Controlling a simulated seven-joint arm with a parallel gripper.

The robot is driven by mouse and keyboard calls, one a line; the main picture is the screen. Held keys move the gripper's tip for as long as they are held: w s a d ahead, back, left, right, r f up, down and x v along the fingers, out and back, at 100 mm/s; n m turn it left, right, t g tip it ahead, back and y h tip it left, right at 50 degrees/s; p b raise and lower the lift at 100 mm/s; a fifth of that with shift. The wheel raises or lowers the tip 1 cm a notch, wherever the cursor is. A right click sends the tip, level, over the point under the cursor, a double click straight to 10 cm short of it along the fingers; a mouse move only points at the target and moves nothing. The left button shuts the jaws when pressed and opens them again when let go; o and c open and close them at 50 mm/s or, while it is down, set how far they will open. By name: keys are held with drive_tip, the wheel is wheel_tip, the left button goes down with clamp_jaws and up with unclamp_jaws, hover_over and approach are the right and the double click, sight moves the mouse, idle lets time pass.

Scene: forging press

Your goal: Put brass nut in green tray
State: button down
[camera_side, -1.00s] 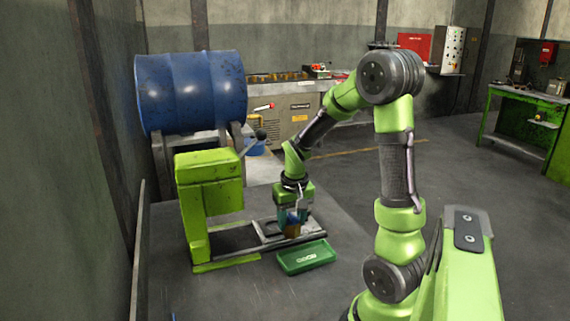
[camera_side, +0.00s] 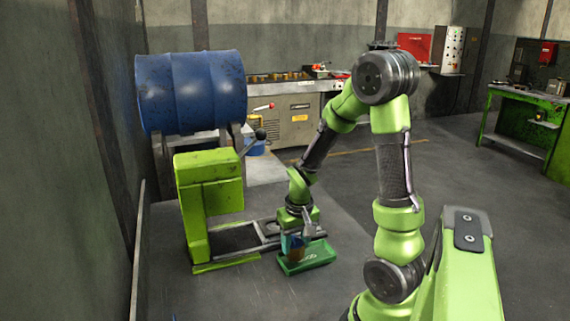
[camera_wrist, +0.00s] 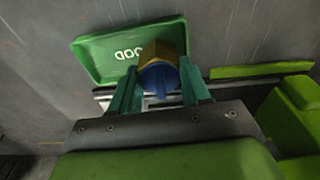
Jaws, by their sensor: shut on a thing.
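The brass nut (camera_wrist: 161,51) shows between my gripper's fingers in the wrist view, with a blue round part (camera_wrist: 159,77) in front of it. My gripper (camera_side: 295,250) is shut on the nut and points down over the green tray (camera_side: 322,256) in the side view. In the wrist view my gripper (camera_wrist: 155,88) has the nut overlapping the right part of the green tray (camera_wrist: 88,52), which has white lettering. The nut is small and partly hidden by the fingers in the side view. I cannot tell whether it touches the tray floor.
A green press (camera_side: 210,205) with a grey rail frame (camera_side: 262,236) stands just left of the tray. A blue drum (camera_side: 192,90) rests on a stand behind. The grey table (camera_side: 225,295) is clear in front of the press.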

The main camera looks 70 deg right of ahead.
drive_tip(key=shift+f, duration=0.9)
drive_tip(key=shift+f, duration=0.15)
drive_tip(key=c, duration=0.5)
unclamp_jaws()
wheel_tip(320, 180, up, 12)
drive_tip(key=s, duration=0.1)
drive_tip(key=a+r+n+t+y, duration=0.1)
drive_tip(key=a+r+t, duration=0.1)
drive_tip(key=a, duration=0.4)
drive_tip(key=a+r+n+t+y, duration=0.1)
drive_tip(key=a+r+t, duration=0.1)
drive_tip(key=a+r, duration=0.2)
drive_tip(key=a+r+n+t+y, duration=0.1)
drive_tip(key=a+r+n+t, duration=0.1)
drive_tip(key=a, duration=0.7)
drive_tip(key=shift+a+r, duration=0.2)
drive_tip(key=shift+r, duration=0.65)
